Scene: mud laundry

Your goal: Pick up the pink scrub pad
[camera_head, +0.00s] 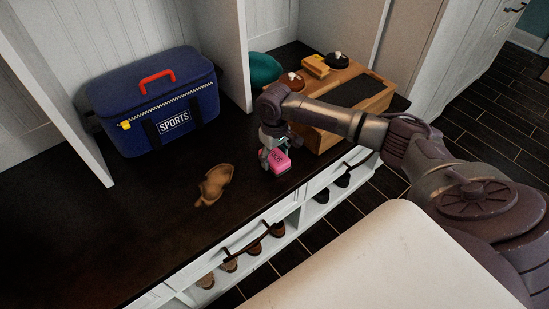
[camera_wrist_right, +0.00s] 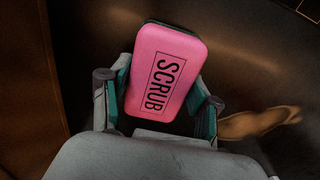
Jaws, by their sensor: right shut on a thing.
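The pink scrub pad (camera_head: 280,161) is in my right gripper (camera_head: 271,157) in the head view, over the dark bench top near its front edge. In the right wrist view the pad (camera_wrist_right: 165,72) shows its pink face with the word SCRUB and a dark backing along one edge. The fingers of my right gripper (camera_wrist_right: 157,105) are shut on its two sides. Whether the pad still touches the bench cannot be told. My left gripper is not in view.
A blue sports bag (camera_head: 155,100) stands at the back left of the bench. A tan object (camera_head: 214,184) lies left of the gripper. A wooden box (camera_head: 372,98) stands close on the right. Shoes (camera_head: 254,248) sit in cubbies below.

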